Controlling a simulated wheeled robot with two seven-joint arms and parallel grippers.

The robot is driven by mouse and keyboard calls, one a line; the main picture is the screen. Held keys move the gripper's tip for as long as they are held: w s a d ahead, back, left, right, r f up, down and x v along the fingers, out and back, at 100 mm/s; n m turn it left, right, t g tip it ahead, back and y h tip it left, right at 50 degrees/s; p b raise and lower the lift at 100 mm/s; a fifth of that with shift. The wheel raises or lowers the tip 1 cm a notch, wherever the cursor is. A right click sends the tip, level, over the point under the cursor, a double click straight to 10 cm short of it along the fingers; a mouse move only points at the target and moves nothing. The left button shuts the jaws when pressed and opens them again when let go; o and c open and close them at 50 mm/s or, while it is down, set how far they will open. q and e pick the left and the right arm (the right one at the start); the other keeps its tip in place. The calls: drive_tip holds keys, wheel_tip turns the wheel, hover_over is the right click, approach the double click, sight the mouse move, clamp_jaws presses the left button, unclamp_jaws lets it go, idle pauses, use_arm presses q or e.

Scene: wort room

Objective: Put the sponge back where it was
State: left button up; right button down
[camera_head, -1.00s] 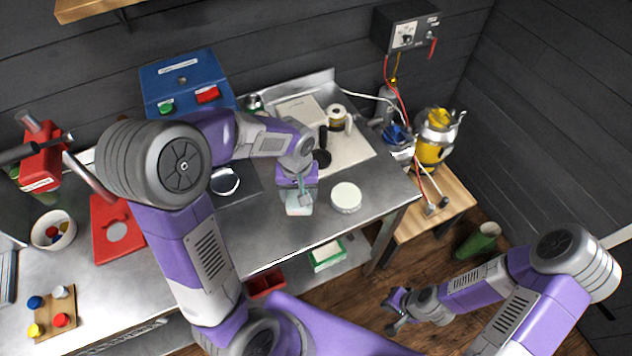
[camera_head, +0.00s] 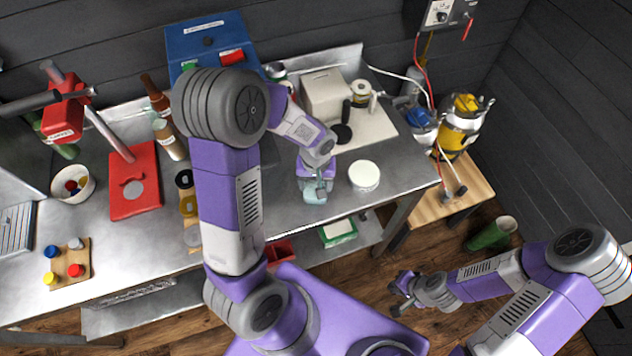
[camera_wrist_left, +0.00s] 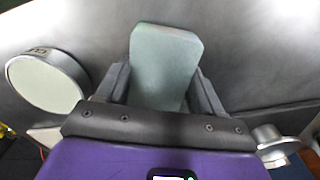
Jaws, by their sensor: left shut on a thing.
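The sponge (camera_head: 315,194) is a pale blue-green block. My left gripper (camera_head: 317,182) is shut on it, over the steel counter (camera_head: 338,196) near its front edge. In the left wrist view the sponge (camera_wrist_left: 163,62) stands out between the two dark fingers, with the grey steel behind it. I cannot tell whether it touches the counter. A round white-topped pot (camera_head: 364,175) is to its right, and also shows at the left of the left wrist view (camera_wrist_left: 45,80). My right gripper (camera_head: 402,294) looks open and empty, low over the wooden floor at the right.
A green-and-white box (camera_head: 338,233) and a red bin (camera_head: 279,252) sit on the shelf below the counter. A blue box (camera_head: 208,42), a pale board with a jug (camera_head: 361,94), and a red stand (camera_head: 134,182) occupy the counter. A wooden side table (camera_head: 453,192) is at the right.

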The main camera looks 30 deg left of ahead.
sight(316, 184)
use_arm(q)
drive_tip(key=shift+f, duration=0.1)
drive_tip(key=shift+f, duration=0.15)
drive_tip(key=o, duration=1.1)
drive_tip(key=shift+r, duration=0.5)
wheel_tip(316, 184, up, 12)
drive_tip(key=p, duration=0.2)
drive_tip(key=shift+f, duration=0.25)
